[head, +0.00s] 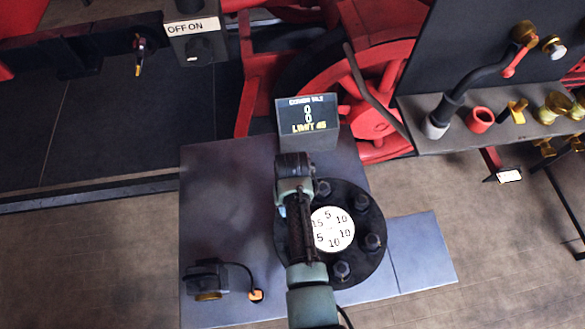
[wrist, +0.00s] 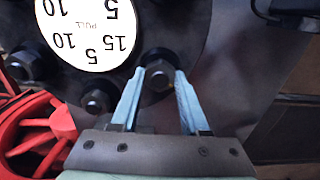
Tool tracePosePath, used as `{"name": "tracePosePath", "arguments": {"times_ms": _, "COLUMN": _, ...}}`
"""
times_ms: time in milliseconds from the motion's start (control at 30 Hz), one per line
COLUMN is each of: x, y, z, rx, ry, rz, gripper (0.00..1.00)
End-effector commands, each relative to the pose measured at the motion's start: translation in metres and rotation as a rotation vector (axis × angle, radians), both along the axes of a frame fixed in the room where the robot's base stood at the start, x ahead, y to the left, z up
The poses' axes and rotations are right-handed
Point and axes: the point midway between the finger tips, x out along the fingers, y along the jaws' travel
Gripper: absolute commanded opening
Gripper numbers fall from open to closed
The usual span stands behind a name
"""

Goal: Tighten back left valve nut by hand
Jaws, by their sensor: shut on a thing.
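The black round valve flange (head: 373,275) lies on a grey bench and carries several dark nuts around a white numbered disc (head: 333,229). My gripper (wrist: 160,76) reaches down over the flange's back left side. In the wrist view its two pale blue fingers are closed on the back left nut (wrist: 159,72), one on each side. In the head view my wrist and arm hide that nut and part of the disc. Other nuts show at the back (head: 322,189), at the right (head: 373,242) and at the front (head: 341,270).
A display box (head: 307,122) reading 0, 0 and "LIMIT 45" stands just behind the flange. A black device with a cable (head: 207,280) sits at the front left. A shelf (head: 470,145) with a red ring and brass parts is at the right. Red wheels are behind.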

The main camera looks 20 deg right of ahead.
Motion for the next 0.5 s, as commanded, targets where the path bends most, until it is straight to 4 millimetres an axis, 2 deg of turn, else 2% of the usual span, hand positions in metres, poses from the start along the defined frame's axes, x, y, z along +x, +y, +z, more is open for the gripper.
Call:
{"name": "tracePosePath", "arguments": {"times_ms": 267, "x": 0.0019, "y": -0.0007, "z": 0.0017, "rx": -0.001, "ry": -0.005, "rz": -0.004, "gripper": 0.00}}
{"name": "tracePosePath", "arguments": {"times_ms": 300, "x": 0.0019, "y": -0.0007, "z": 0.0018, "rx": -0.001, "ry": -0.005, "rz": -0.004, "gripper": 0.50}}
{"name": "tracePosePath", "arguments": {"times_ms": 433, "x": 0.0014, "y": -0.0005, "z": 0.0013, "rx": 0.000, "ry": -0.004, "rz": -0.003, "gripper": 0.73}}
{"name": "tracePosePath", "arguments": {"times_ms": 500, "x": 0.0011, "y": -0.0004, "z": 0.0010, "rx": 0.000, "ry": -0.003, "rz": -0.002, "gripper": 0.75}}
